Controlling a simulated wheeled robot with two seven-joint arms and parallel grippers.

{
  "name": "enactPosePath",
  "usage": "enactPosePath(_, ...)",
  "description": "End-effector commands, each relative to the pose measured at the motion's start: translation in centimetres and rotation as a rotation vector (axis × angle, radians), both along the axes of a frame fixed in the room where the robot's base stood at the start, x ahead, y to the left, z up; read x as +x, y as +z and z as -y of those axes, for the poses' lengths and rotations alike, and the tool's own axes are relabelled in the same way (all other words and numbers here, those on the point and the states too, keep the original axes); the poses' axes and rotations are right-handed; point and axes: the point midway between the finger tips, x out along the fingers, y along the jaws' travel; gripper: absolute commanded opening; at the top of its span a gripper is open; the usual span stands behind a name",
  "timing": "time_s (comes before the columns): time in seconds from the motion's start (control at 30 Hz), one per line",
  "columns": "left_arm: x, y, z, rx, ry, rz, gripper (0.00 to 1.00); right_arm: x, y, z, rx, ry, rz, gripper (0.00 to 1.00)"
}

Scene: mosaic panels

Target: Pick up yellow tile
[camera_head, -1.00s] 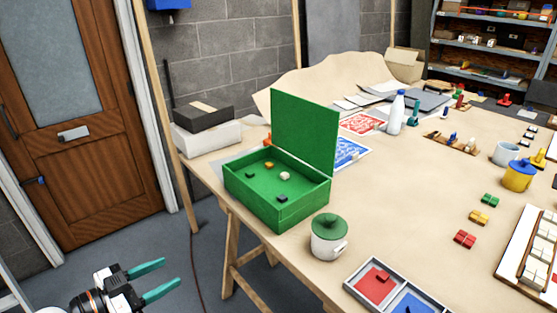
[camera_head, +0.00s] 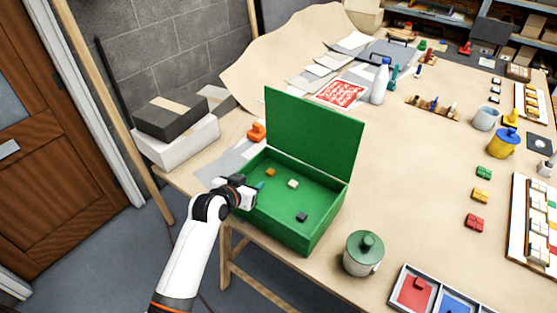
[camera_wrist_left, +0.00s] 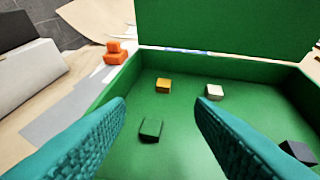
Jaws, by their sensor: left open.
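The yellow tile (camera_head: 270,172) lies on the floor of the open green box (camera_head: 293,235), near its back left. In the left wrist view the yellow tile (camera_wrist_left: 163,85) shows ahead, between and beyond the fingers. My left gripper (camera_head: 260,185) is over the box's left side, open and empty. A white tile (camera_head: 293,184) lies right of the yellow one. A black tile (camera_head: 302,217) lies nearer the front right. My right gripper is not in view.
The box's raised lid (camera_head: 315,135) stands behind the tiles, and its walls surround them. A lidded pot (camera_head: 363,257) stands at the box's front right. An orange object (camera_head: 256,132) sits behind the box's left side. A yellow piece (camera_head: 480,195) lies on the table far right.

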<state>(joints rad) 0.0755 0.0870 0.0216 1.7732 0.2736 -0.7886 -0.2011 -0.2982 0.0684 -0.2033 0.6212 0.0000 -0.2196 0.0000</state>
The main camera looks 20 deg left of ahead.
Motion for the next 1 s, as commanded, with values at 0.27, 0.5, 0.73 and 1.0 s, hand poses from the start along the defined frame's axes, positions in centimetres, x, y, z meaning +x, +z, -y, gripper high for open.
enactPosePath(0.27,3.5,-1.8,0.8,-0.001,-0.009,-0.006,0.49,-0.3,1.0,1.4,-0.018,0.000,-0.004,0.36)
enactPosePath(0.5,5.6,-3.1,1.1,0.000,-0.009,-0.005,0.49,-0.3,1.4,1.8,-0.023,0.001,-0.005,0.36)
enactPosePath(0.73,6.8,-3.7,1.2,0.002,-0.009,-0.004,0.49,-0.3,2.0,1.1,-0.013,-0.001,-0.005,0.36)
enactPosePath(1.0,9.6,-5.4,1.6,0.001,-0.008,-0.004,0.49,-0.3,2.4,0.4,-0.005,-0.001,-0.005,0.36)
